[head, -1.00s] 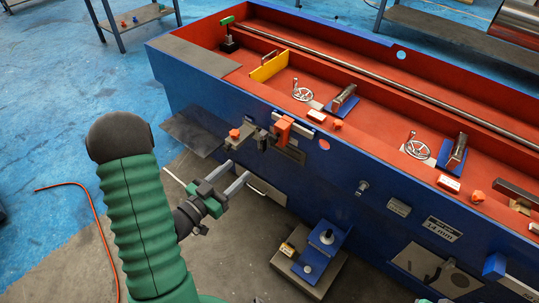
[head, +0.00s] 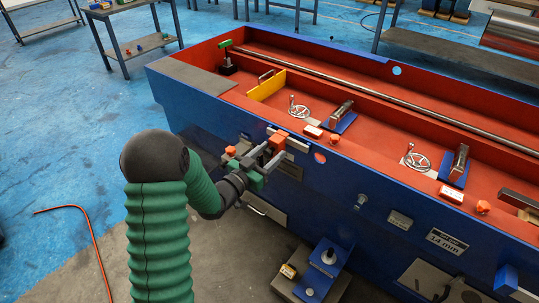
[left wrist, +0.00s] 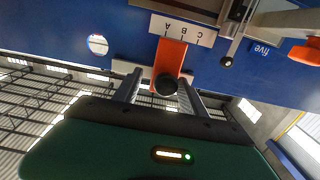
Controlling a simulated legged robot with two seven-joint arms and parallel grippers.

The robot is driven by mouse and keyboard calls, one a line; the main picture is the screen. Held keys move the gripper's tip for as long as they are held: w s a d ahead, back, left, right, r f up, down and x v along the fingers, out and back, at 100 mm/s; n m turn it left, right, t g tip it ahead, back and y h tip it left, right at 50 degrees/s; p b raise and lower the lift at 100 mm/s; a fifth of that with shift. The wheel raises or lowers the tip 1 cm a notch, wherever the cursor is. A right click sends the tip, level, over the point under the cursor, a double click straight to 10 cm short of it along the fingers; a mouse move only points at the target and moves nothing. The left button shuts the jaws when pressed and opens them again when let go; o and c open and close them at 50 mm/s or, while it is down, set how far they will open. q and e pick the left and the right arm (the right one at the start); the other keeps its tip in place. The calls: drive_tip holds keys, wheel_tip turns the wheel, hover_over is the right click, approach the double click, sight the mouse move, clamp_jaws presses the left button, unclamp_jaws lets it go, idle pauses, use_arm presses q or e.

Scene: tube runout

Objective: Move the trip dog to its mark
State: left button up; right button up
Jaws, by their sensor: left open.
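The trip dog appears to be an orange block (head: 278,139) on the front of the blue machine bed. In the left wrist view the orange block (left wrist: 171,56) has a dark round knob (left wrist: 166,84) facing the camera. My left gripper (head: 268,154) is open at the block. In the left wrist view its two fingers (left wrist: 162,80) lie either side of the block and knob; contact cannot be told. My right gripper is not seen.
An orange knob (head: 231,165) and bracket sit just left of my left gripper; the knob (left wrist: 305,52) also shows in the wrist view. A blue stand (head: 328,258) is below on the floor.

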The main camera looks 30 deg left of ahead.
use_arm(q)
drive_tip(key=shift+a+f, duration=0.2)
drive_tip(key=shift+a, duration=0.25)
drive_tip(key=c, duration=0.5)
drive_tip(key=shift+d, duration=0.1)
clamp_jaws()
